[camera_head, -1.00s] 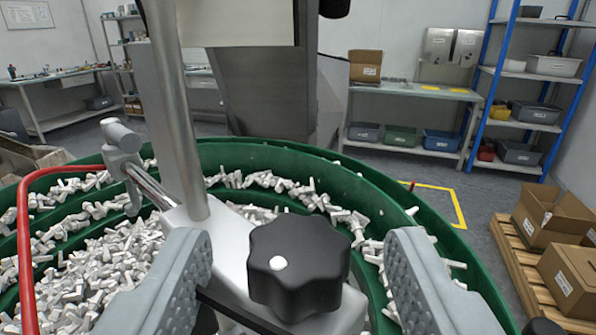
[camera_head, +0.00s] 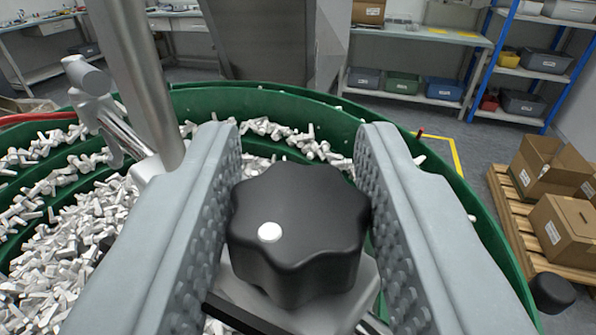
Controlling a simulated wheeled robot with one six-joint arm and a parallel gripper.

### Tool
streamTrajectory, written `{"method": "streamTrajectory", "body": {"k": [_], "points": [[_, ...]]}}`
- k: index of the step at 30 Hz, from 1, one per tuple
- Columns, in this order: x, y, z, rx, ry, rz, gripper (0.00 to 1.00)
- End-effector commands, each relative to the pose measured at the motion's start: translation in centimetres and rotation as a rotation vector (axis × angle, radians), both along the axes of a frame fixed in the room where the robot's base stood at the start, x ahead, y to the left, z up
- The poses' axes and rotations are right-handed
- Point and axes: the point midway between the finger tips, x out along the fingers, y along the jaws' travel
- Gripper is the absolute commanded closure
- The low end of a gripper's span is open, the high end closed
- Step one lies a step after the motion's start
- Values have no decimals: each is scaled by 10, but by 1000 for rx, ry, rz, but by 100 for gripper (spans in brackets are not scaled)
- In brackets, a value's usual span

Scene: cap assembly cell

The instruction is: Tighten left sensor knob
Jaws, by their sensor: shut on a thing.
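The black lobed knob (camera_head: 298,235) with a white dot on top is in the middle of the view, on a grey metal bracket (camera_head: 345,308). My gripper (camera_head: 300,200) has one grey padded finger on each side of the knob. Its fingers are shut on the knob, with the right pad against its right side and the left pad at its left side. The lower part of the bracket is partly hidden by the knob and fingers.
A green bowl (camera_head: 285,97) full of small pale metal parts (camera_head: 65,245) surrounds the bracket. A metal post (camera_head: 135,80) with a clamp rises at left. A second black knob (camera_head: 552,292) is at lower right. Cardboard boxes (camera_head: 568,232) stand on a pallet at right.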

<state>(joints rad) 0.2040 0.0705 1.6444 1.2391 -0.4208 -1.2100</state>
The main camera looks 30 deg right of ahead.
Motion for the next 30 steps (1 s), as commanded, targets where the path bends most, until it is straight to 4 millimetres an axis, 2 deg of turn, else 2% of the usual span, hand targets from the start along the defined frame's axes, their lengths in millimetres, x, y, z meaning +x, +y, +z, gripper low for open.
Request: {"method": "streamTrajectory", "body": {"k": [10,20,21,23,24,30], "points": [[1,1,0,0,0,-126,89],[0,0,0,1,1,-136,89],[0,0,0,1,1,-136,61],[0,0,0,1,1,-136,49],[0,0,0,1,1,-136,46],[0,0,0,1,1,-135,46]]}}
